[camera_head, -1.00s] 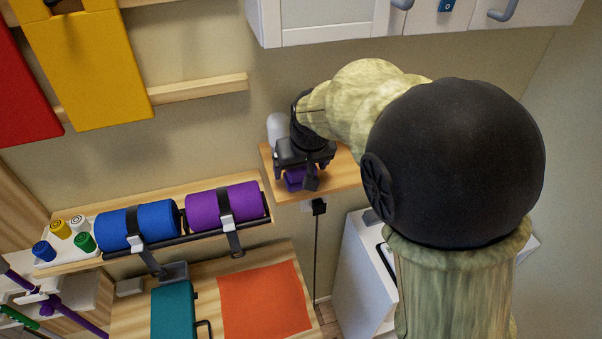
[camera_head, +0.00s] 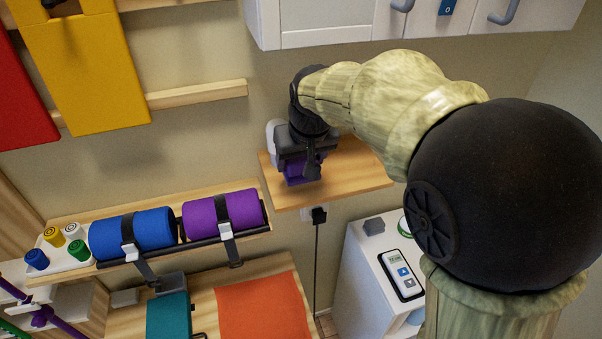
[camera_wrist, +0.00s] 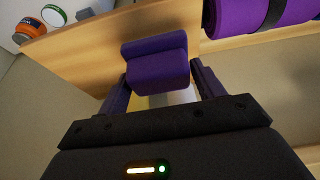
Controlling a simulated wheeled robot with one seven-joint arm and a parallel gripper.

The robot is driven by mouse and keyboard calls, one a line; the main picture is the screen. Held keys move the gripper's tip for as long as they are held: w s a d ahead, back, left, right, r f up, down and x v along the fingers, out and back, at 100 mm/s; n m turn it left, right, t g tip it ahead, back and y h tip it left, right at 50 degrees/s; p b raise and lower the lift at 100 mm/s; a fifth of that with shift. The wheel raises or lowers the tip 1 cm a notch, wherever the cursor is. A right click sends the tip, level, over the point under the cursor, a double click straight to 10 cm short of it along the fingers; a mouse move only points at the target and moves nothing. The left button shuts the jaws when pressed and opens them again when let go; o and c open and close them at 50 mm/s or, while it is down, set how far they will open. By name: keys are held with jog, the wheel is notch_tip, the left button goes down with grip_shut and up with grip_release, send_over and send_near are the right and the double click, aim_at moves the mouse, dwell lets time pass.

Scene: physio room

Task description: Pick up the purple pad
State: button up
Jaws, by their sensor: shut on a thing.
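The purple pad (camera_head: 299,171) is at my gripper (camera_head: 300,166), over the small wooden shelf (camera_head: 357,178) on the wall. In the wrist view the purple pad (camera_wrist: 157,62) sits between the two fingers of my gripper (camera_wrist: 155,85), which are shut on it. The pad looks like a block with a rounded raised edge. My gripper hides part of it in the head view. I cannot tell whether the pad touches the shelf.
A white rounded object (camera_head: 273,131) stands behind my gripper, close to it. Blue (camera_head: 132,232) and purple (camera_head: 222,215) rolls lie strapped on a rack at the left. A white cabinet (camera_head: 350,262) stands below right. Wall cupboards (camera_head: 335,22) hang above.

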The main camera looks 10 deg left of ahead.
notch_tip(320, 180, up, 2)
jog(key=shift+r, duration=0.15)
jog(key=shift+s+d+r+b, duration=0.1)
jog(key=shift+s+d+b, duration=0.15)
jog(key=shift+b, duration=0.25)
jog(key=s+d+b, duration=0.2)
jog(key=s+d, duration=0.3)
jog(key=s, duration=0.3)
jog(key=s+d+b, duration=0.2)
jog(key=s+d, duration=0.3)
jog(key=s, duration=0.3)
jog(key=shift+s, duration=0.15)
jog(key=shift+a+r, duration=0.1)
